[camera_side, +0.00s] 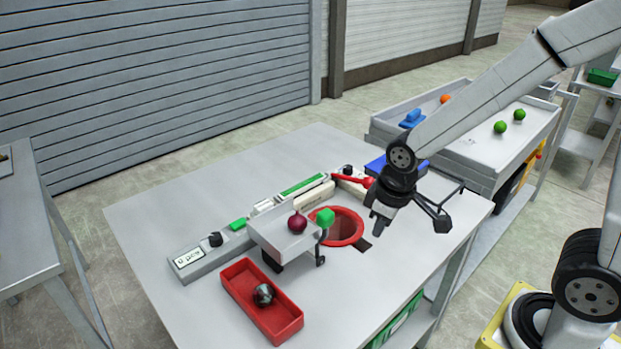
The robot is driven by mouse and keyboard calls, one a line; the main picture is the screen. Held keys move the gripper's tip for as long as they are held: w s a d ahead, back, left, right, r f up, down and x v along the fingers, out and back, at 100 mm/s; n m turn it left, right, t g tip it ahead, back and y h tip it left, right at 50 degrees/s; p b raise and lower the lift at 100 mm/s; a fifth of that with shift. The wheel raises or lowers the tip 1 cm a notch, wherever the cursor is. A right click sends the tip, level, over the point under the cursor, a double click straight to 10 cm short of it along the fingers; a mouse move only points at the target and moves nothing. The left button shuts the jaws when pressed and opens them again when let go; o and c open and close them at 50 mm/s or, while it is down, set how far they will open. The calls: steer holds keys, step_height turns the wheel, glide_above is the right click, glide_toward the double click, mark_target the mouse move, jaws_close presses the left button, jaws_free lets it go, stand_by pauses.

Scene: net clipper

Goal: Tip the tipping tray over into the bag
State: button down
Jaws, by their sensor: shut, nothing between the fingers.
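The tipping tray (270,229) is a light grey tray on a stand near the middle of the table. It looks about level. My gripper (378,228) is above the table to the right of the red rim, apart from the tray, shut and empty.
A red bin (235,281) with a dark round object (264,294) stands in front of the tray. A grey device (207,257) with a display, a green block and a red lever (354,180) line the back. A side bench (470,153) stands behind right. The table's left part is clear.

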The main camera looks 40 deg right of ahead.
steer(key=w+a+r+n+g+h, duration=0.1)
steer(key=w+a+r+n, duration=0.3)
steer(key=w+a+n, duration=0.1)
steer(key=w+a+r+n+g+h, duration=0.1)
steer(key=w+a+r+n, duration=0.3)
steer(key=w+a+n, duration=0.2)
steer(key=shift+w+a+r+n+h, duration=0.15)
steer(key=shift+a+r+n+h, duration=0.2)
steer(key=shift+a+n, duration=1.1)
steer(key=shift+d+f+n, duration=0.15)
steer(key=shift+d+n, duration=0.3)
steer(key=shift+d, duration=0.05)
steer(key=d+f, duration=0.6)
steer(key=f, duration=0.3)
steer(key=shift+d+f, duration=0.15)
steer(key=shift+f, duration=0.15)
steer(key=shift+d, duration=0.1)
